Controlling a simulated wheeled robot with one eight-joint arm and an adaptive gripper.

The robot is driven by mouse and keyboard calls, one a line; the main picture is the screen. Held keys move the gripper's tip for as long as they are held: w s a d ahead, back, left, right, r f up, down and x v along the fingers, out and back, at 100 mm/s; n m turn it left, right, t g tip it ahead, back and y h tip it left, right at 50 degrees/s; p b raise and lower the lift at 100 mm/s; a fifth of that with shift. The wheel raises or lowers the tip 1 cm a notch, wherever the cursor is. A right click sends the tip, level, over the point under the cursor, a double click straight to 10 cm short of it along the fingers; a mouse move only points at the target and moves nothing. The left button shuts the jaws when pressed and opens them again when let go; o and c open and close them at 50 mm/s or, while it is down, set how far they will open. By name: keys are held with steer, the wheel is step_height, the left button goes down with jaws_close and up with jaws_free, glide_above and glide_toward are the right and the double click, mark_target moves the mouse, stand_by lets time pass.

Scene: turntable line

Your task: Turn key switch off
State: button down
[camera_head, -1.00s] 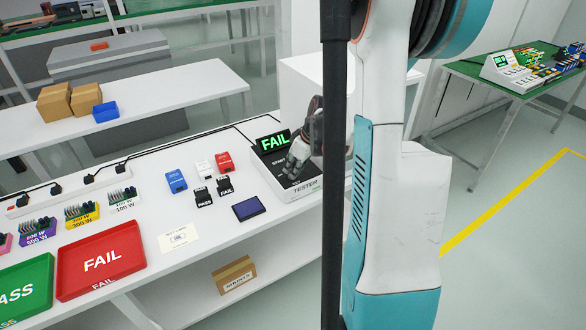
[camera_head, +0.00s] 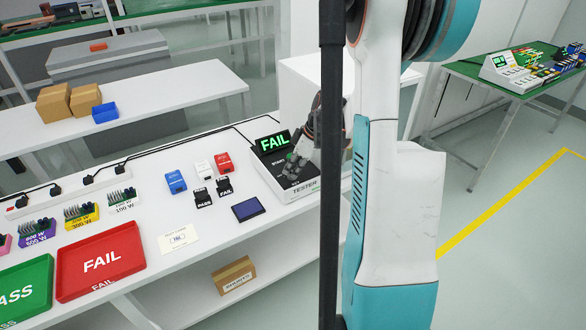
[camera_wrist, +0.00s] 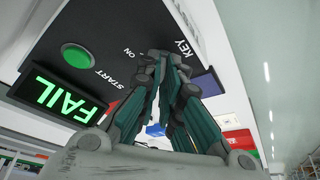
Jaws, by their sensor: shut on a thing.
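The tester (camera_head: 302,189) is a dark-topped box with a white front at the right end of the white table. Its raised display (camera_head: 272,141) reads FAIL in green. In the wrist view the tester's panel (camera_wrist: 100,28) carries a green START button (camera_wrist: 77,57) and the printed words ON and KEY. My gripper (camera_wrist: 165,62) is shut at the panel between those two words, on the key of the key switch. The fingers hide the key and switch, so its angle cannot be told. The gripper also shows over the tester in the head view (camera_head: 291,166).
Blue (camera_head: 175,181), white (camera_head: 205,169) and red (camera_head: 224,162) blocks stand left of the tester, with two black tags in front. A dark blue pad (camera_head: 246,208) lies nearby. A red FAIL tray (camera_head: 101,262) and a green PASS tray (camera_head: 24,289) stand farther left.

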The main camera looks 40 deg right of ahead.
steer(key=c, duration=1.8)
jaws_free()
steer(key=shift+r, duration=0.1)
steer(key=v, duration=1.1)
steer(key=shift+s+d+r, duration=0.1)
steer(key=shift+s+r, duration=0.05)
steer(key=shift+r, duration=0.25)
